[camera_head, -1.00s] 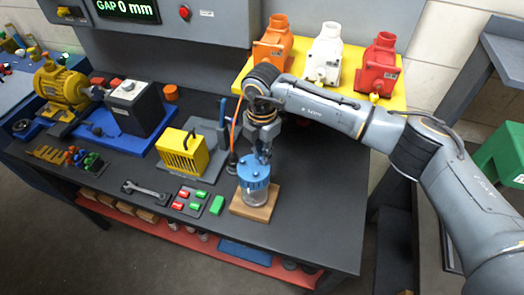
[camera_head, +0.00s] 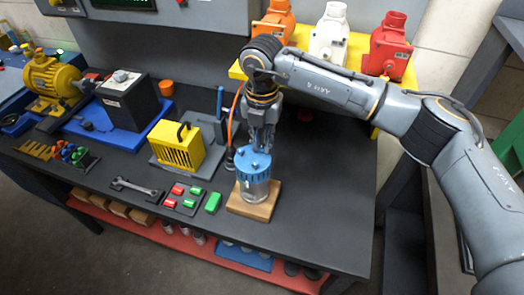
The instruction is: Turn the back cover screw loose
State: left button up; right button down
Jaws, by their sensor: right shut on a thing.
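A small upright motor with a silvery cylindrical body (camera_head: 256,191) stands on a wooden block (camera_head: 242,210) near the front of the dark bench. Its blue back cover (camera_head: 254,163) faces up. My right gripper (camera_head: 261,147) points down at the top of this cover and is shut at its middle. The back cover screw is hidden between or under the fingers, so its turn cannot be seen. My left gripper is not in view.
A yellow slotted box (camera_head: 178,147), a wrench (camera_head: 134,187) and red and green blocks (camera_head: 213,202) lie left of the motor. A yellow motor (camera_head: 55,83) stands far left. Orange, white and red housings (camera_head: 391,46) stand behind. The bench (camera_head: 310,205) is clear to the right.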

jog(key=n+b, duration=0.6)
jog(key=shift+f+b, duration=0.25)
jog(key=shift+b, duration=0.1)
jog(key=n+b, duration=0.2)
jog(key=n, duration=0.2)
jog(key=n+b, duration=0.2)
jog(key=n, duration=0.1)
jog(key=shift+r+n, duration=0.1)
jog(key=shift+n, duration=0.2)
jog(key=n+b, duration=0.1)
jog(key=n, duration=0.3)
jog(key=shift+s+n, duration=0.1)
jog(key=shift+n, duration=0.2)
jog(key=n, duration=0.4)
jog(key=shift+n, duration=0.3)
jog(key=n, duration=0.5)
jog(key=shift+n, duration=2.5)
